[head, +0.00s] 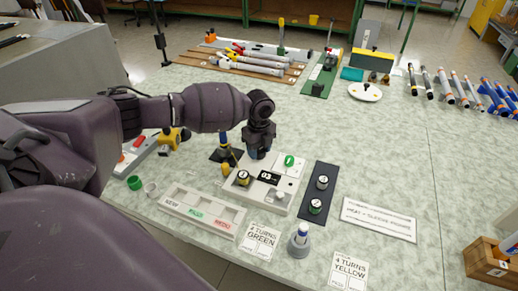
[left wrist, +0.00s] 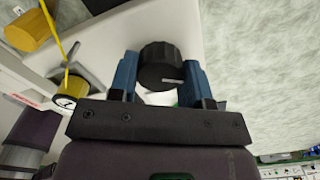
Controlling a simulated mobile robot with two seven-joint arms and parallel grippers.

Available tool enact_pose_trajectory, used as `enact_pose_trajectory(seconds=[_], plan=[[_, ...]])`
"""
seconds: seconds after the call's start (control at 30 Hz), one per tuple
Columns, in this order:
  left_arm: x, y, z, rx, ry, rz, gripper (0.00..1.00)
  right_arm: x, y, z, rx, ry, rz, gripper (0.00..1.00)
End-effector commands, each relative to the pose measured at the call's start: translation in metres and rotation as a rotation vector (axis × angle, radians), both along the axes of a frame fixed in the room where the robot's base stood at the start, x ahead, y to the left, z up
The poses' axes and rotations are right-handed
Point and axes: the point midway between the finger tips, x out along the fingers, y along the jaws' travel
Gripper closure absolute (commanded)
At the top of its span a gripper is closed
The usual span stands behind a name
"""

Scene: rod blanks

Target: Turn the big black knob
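In the left wrist view the big black knob (left wrist: 160,67) is a ribbed round knob with a light mark on its side. It stands between the two blue fingers of my left gripper (left wrist: 160,75). The fingers sit against its two sides, with no clear gap showing. In the head view my left gripper (head: 257,153) points down at the back of the white panel (head: 233,197) and hides the knob. My right gripper is not in view.
On the panel are a yellow-rimmed dial (head: 243,178), a green marker (head: 289,160) and a light knob (head: 279,197). A dark plate (head: 318,185) with two small knobs lies to the right. A labelled tray (head: 201,211) lies in front.

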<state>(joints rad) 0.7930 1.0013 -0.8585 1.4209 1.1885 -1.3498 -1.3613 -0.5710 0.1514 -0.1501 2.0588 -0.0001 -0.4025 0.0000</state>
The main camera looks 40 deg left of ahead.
Motion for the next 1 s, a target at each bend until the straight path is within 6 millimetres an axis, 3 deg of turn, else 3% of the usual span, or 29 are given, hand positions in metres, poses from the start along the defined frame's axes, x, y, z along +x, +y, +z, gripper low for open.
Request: enact_pose_trajectory(seconds=[0.07,0.23,0.5,0.97,1.0], plan=[[0.000,0.000,0.000,0.000,0.000,0.000,0.79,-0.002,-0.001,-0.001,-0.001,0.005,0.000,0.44],[0.000,-0.001,0.003,-0.002,-0.003,0.039,0.79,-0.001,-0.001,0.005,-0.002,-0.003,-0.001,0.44],[0.001,-0.001,0.005,-0.002,-0.005,0.276,0.79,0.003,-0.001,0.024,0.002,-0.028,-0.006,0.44],[0.000,0.000,0.000,0.000,0.000,0.355,0.79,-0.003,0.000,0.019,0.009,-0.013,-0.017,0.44],[0.000,0.000,0.000,0.000,0.000,0.355,0.49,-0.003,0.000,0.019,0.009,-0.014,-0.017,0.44]])
